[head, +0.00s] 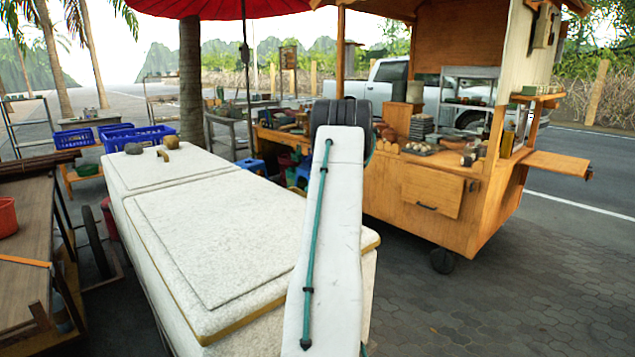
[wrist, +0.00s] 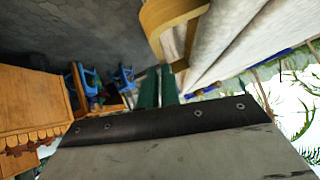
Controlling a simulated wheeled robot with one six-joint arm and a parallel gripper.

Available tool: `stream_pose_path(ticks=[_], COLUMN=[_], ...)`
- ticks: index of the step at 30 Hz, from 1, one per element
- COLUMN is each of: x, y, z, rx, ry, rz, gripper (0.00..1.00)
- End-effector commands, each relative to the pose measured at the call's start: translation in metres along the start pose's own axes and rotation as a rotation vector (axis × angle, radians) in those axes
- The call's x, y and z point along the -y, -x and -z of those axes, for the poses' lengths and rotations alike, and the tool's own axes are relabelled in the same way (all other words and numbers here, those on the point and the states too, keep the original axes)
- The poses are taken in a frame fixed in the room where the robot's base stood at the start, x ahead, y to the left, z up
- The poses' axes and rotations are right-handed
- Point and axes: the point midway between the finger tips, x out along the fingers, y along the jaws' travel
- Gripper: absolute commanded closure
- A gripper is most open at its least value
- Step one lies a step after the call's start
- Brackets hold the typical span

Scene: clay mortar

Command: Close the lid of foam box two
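Two white foam boxes stand in a row in the head view. The near box (head: 215,235) has a lid with a raised panel and a tan edge beneath. The far box (head: 160,165) also has its white lid on top. I cannot tell which is box two, or whether the near lid sits fully down. My gripper is hidden behind my white arm in the head view. In the wrist view my gripper (wrist: 160,80) has two green fingers with a narrow gap and nothing seen between them. A tan curved edge (wrist: 165,20) and white box side (wrist: 235,35) lie beside the fingertips.
A wooden food cart (head: 430,190) stands right of the boxes. A wooden table (head: 25,260) is close on the left. Stones lie on the far box. Blue crates (head: 135,136) and blue stools stand behind. Paved ground at the right is clear.

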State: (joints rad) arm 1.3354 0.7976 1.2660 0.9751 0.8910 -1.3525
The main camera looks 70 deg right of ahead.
Motion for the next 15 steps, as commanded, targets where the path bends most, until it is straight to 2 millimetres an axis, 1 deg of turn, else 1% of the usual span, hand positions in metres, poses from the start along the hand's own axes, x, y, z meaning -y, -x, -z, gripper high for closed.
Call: stream_pose_path(ticks=[1, 3, 15], x=[0.0014, 0.002, 0.0028], y=[-0.0104, -0.0124, -0.0116], z=[-0.0125, -0.0146, -0.0139], rx=[0.018, 0.021, 0.025], ry=[-0.008, -0.009, -0.006], rz=[0.011, 0.014, 0.014], gripper=[1.0, 1.0, 1.0])
